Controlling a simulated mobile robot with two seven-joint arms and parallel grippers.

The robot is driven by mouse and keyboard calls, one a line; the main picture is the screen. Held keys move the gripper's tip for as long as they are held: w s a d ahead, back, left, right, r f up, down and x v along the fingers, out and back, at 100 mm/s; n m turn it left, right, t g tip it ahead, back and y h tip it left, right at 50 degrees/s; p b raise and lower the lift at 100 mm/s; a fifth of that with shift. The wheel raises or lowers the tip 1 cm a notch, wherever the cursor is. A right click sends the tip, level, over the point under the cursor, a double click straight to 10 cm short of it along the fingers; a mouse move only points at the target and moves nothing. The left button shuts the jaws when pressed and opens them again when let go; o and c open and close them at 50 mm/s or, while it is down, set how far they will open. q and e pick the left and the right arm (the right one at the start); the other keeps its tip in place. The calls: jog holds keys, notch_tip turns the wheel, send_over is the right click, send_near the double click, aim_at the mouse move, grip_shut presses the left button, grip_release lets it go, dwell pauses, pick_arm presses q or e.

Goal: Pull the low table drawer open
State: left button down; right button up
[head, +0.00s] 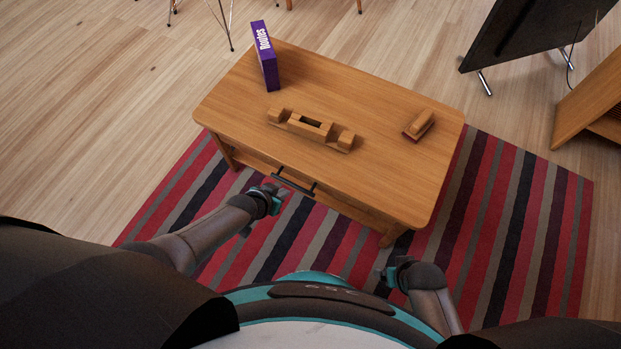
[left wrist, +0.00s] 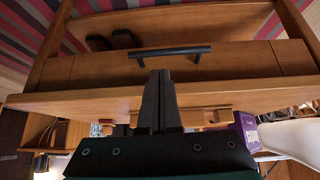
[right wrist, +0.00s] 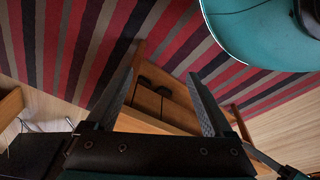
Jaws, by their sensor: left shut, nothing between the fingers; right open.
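The low wooden table (head: 225,105) stands on a striped rug. Its drawer front (left wrist: 100,66) carries a black bar handle (left wrist: 172,51), which also shows in the head view (head: 295,181). The left wrist view is upside down, with the tabletop below the drawer. My left gripper (head: 275,196) is shut and empty by the left part of the handle. Its fingertips (left wrist: 159,74) show just below the bar in the left wrist view; I cannot tell if they touch it. My right gripper (head: 390,275) is open and empty, low in front of the table, away from the handle.
On the tabletop are a purple box (head: 265,55), a wooden block holder (head: 312,128) and a small wooden piece (head: 418,125). Two dark objects (left wrist: 123,39) lie on a shelf under the drawer. A black screen (head: 525,35) stands at the right.

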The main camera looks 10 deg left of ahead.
pick_arm(q)
jog(key=shift+t, duration=0.3)
jog(key=b+x, duration=0.2)
jog(key=x, duration=0.1)
jog(key=b+x, duration=0.3)
jog(key=w+b+x, duration=0.1)
jog(key=b+x, duration=0.1)
jog(key=shift+w+a+b, duration=0.25)
jog(key=shift+b, duration=0.15)
jog(key=shift+w+d+f+b, duration=0.1)
jog(key=shift+w+f+b, duration=0.35)
jog(key=shift+b, duration=0.25)
jog(key=shift+w+d+f, duration=0.1)
jog(key=shift+w+f, duration=0.05)
jog(key=shift+f, duration=0.1)
pick_arm(e)
jog(key=w+a+r+t+y, duration=0.1)
jog(key=w+a+r+t, duration=0.1)
jog(key=w+r, duration=0.2)
jog(key=w+a+r+t+y, duration=0.1)
jog(key=w+a+r+t, duration=0.1)
jog(key=r, duration=0.9)
jog(key=shift+w+a+r+t, duration=0.15)
jog(key=shift+w+a+t, duration=0.15)
jog(key=shift+w+t, duration=0.5)
jog(key=shift+w, duration=0.1)
